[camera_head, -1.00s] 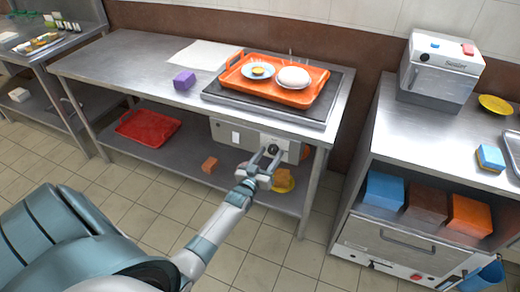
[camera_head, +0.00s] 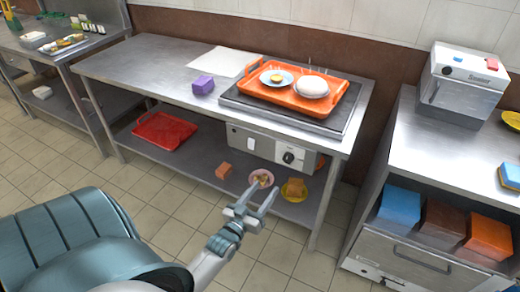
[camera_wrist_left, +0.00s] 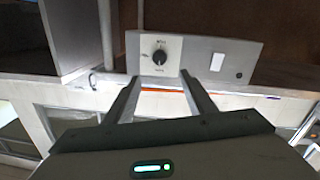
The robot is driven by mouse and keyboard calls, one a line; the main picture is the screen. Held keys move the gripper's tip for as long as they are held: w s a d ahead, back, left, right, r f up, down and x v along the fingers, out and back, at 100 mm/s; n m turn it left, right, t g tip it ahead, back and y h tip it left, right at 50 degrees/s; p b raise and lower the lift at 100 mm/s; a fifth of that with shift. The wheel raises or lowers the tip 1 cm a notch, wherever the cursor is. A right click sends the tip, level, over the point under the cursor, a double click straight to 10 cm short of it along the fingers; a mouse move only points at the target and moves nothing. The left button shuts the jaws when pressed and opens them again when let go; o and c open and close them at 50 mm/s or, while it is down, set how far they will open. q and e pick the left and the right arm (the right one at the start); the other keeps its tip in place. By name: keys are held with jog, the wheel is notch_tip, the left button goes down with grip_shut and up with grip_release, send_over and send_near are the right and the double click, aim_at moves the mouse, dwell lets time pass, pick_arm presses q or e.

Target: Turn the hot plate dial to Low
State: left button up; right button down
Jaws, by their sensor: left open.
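The hot plate (camera_head: 345,122) is set in the steel counter, with its control box (camera_head: 255,143) hanging below the front edge. The black dial (camera_head: 288,157) sits on a pale plate at the right of the box. In the left wrist view the dial (camera_wrist_left: 160,56) shows with a pointer mark and small labels too blurred to read surely. My left gripper (camera_head: 257,197) is open and empty, in front of and below the dial, apart from it. In the wrist view its fingers (camera_wrist_left: 158,82) reach toward the box. My right gripper is not in view.
An orange tray (camera_head: 338,92) with a plate and a white bun-like item stands on the hot plate. A cabinet (camera_head: 400,262) stands at the right.

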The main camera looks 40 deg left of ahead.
pick_arm(q)
jog(key=shift+s+d, duration=0.15)
jog(key=shift+s, duration=0.8)
jog(key=s+d+f+m+g+h, duration=0.1)
jog(key=s+d+f+g, duration=0.1)
jog(key=d+f, duration=0.35)
jog(key=s+d+f+m+g+h, duration=0.1)
jog(key=s+d+f+g, duration=0.15)
jog(key=f, duration=0.65)
jog(key=s+d+f+m+g+h, duration=0.1)
jog(key=s+d+f+g, duration=0.2)
jog(key=f, duration=0.5)
jog(key=s+d+f+m+g, duration=0.2)
jog(key=s+d+f, duration=0.3)
jog(key=s+f, duration=0.2)
jog(key=s+d+f+m+g+h, duration=0.1)
jog(key=s+d+f+g, duration=0.1)
jog(key=s+d+f, duration=0.3)
jog(key=s+f, duration=0.3)
jog(key=shift+s+d+m+h, duration=0.3)
jog(key=shift+d+m, duration=0.05)
jog(key=shift+m, duration=0.05)
jog(key=shift+c, duration=0.6)
